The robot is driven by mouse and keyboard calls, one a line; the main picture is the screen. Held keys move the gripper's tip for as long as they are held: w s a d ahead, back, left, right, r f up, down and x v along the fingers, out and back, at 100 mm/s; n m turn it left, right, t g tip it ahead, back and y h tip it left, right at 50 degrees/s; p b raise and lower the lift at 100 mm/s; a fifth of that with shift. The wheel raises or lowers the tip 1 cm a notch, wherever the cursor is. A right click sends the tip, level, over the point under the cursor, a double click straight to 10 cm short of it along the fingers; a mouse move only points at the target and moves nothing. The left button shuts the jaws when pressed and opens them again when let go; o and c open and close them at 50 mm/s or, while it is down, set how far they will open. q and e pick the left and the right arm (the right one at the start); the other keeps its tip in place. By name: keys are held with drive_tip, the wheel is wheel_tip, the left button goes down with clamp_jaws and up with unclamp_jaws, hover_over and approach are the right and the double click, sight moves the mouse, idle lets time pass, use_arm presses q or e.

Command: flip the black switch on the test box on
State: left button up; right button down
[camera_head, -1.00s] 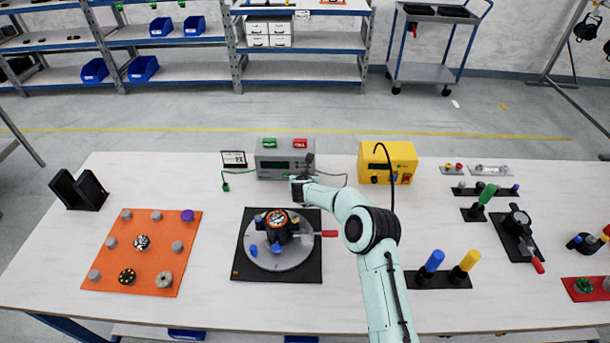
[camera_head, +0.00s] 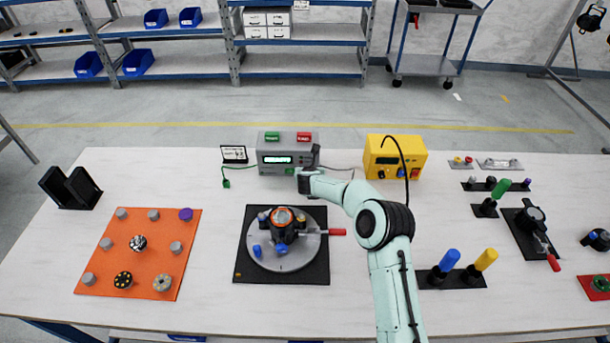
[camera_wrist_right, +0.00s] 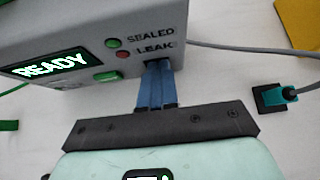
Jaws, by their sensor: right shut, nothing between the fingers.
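The grey test box (camera_head: 268,155) stands at the back of the table, left of the yellow box. In the right wrist view the test box (camera_wrist_right: 60,28) fills the upper left, and its lit display (camera_wrist_right: 45,66) reads READY. A green lamp (camera_wrist_right: 113,43) sits by SEALED and a dark red one (camera_wrist_right: 123,55) by LEAK. My right gripper (camera_wrist_right: 157,66) is shut and empty, its blue fingertips at the front face just below LEAK. I cannot make out the black switch; the fingers may cover it. Contact is unclear. My left gripper is out of view.
A yellow box (camera_head: 408,151) stands to the right. A turntable fixture (camera_head: 300,250) on a black mat sits in front of the test box, left of my arm. An orange mat (camera_head: 110,270) with knobs lies at left. A grey cable (camera_wrist_right: 240,50) runs right from the box.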

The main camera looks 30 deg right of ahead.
drive_tip(key=shift+a, duration=0.15)
drive_tip(key=shift+r, duration=0.25)
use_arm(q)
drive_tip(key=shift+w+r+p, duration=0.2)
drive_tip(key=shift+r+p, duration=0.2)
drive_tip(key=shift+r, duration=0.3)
use_arm(e)
drive_tip(key=shift+r, duration=0.6)
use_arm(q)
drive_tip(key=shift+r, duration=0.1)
use_arm(e)
drive_tip(key=shift+r, duration=0.15)
